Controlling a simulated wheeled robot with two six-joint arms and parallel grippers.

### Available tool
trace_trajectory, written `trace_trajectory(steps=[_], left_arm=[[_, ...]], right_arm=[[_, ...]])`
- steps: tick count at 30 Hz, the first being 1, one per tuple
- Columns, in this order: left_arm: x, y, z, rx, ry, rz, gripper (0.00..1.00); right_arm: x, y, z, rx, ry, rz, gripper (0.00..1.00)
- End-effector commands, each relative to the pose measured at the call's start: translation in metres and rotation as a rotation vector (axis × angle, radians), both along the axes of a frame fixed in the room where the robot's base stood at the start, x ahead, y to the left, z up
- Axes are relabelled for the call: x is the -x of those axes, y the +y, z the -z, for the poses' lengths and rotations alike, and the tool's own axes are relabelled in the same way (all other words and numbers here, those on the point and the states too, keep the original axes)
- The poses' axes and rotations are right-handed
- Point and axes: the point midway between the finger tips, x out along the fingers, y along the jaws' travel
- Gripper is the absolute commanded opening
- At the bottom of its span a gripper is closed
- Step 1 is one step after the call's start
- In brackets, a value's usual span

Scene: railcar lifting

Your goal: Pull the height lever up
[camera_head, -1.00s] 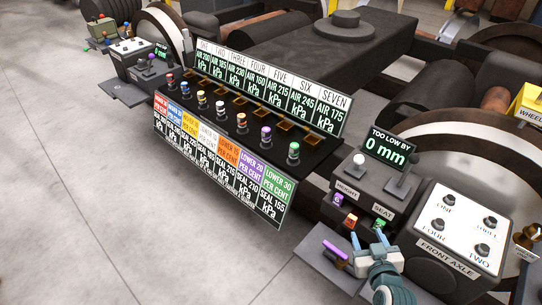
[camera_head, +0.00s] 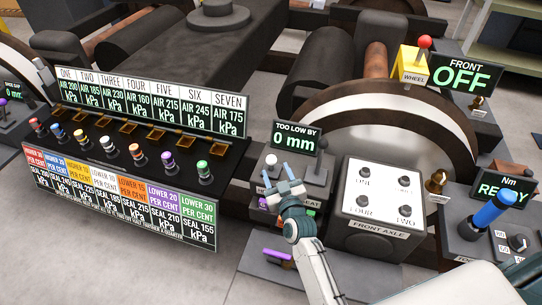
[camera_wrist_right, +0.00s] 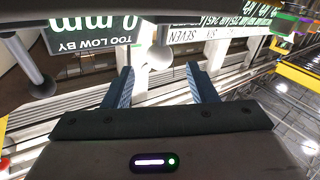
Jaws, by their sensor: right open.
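In the right wrist view the picture is upside down. There the white knob (camera_wrist_right: 160,56) lies ahead of and between the open fingers (camera_wrist_right: 162,88), with no finger seen touching it. The HEIGHT label is hidden behind my gripper. My left gripper is not in view.
The white FRONT AXLE panel (camera_head: 382,198) is further right. A rack of several coloured valve knobs (camera_head: 139,154) is left. A purple-handled control (camera_head: 278,254) sits below on a low plate.

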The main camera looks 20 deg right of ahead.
Motion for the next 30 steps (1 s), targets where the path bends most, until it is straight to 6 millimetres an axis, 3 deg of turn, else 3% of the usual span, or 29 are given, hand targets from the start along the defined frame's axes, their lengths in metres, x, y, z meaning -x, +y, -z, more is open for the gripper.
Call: trace_trajectory(steps=[7, 12, 24, 25, 30], left_arm=[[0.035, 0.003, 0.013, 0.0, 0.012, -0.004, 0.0], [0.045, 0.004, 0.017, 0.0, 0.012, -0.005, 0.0], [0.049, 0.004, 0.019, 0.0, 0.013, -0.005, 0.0], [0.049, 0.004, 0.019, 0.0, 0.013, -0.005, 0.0], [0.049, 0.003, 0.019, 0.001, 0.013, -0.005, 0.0]], right_arm=[[-0.035, -0.001, -0.003, 0.002, -0.001, 0.0, 0.52], [-0.055, 0.0, -0.001, 0.001, 0.0, -0.001, 0.52], [-0.063, -0.001, 0.0, 0.001, 0.0, 0.0, 0.52], [-0.063, -0.001, 0.0, 0.001, 0.0, 0.0, 0.5], [-0.062, -0.001, 0.0, 0.001, 0.0, 0.0, 0.17]])
